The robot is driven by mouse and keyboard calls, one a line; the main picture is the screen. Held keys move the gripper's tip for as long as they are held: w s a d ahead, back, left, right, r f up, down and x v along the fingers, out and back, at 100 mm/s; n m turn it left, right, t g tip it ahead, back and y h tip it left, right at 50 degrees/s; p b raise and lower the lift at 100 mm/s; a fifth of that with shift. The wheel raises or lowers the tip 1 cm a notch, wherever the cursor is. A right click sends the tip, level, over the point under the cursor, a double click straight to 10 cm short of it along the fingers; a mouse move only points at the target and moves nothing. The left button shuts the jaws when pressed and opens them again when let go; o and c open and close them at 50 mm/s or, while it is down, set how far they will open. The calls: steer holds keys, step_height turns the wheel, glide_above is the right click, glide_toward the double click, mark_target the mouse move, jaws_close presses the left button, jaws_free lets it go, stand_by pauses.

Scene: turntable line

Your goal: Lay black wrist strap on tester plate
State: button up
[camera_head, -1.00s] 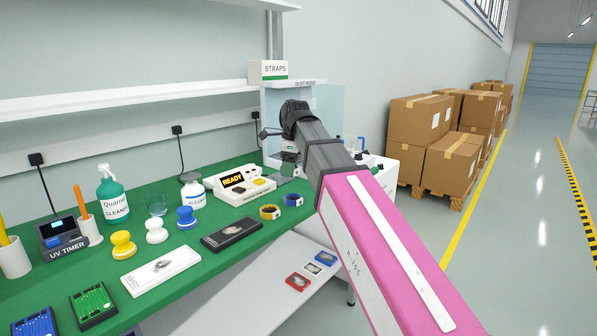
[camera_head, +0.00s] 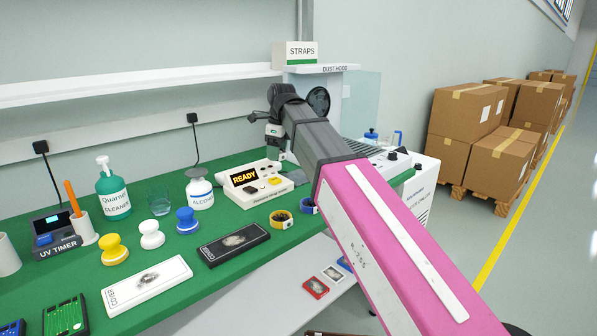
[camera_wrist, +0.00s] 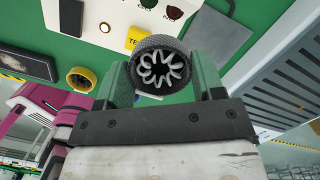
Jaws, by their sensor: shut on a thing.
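My gripper (camera_wrist: 160,85) is shut on the black wrist strap (camera_wrist: 181,46), a dark ribbed ring with a pale coil inside, seen end-on in the wrist view. In the head view my gripper (camera_head: 273,143) is over the back of the bench, near the tester; the strap cannot be made out there. The strap appears apart from the tester.
A yellow strap (camera_head: 281,225) and a blue strap (camera_head: 308,210) lie on the green bench in front of the tester. An alcohol bottle (camera_head: 200,194) stands left of the tester. The dust hood (camera_head: 330,69) is behind and to the right.

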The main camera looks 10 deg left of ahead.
glide_above(297, 176)
steer(key=f, duration=0.5)
steer(key=shift+s+d+f, duration=0.2)
steer(key=shift+f, duration=2.1)
steer(key=o, duration=1)
steer(key=shift+f, duration=0.1)
steer(key=r, duration=0.4)
steer(key=d+r, duration=0.1)
steer(key=r, duration=0.7)
steer(key=shift+s+d+r, duration=0.1)
steer(key=shift+s+d, duration=0.05)
steer(key=shift+d, duration=0.1)
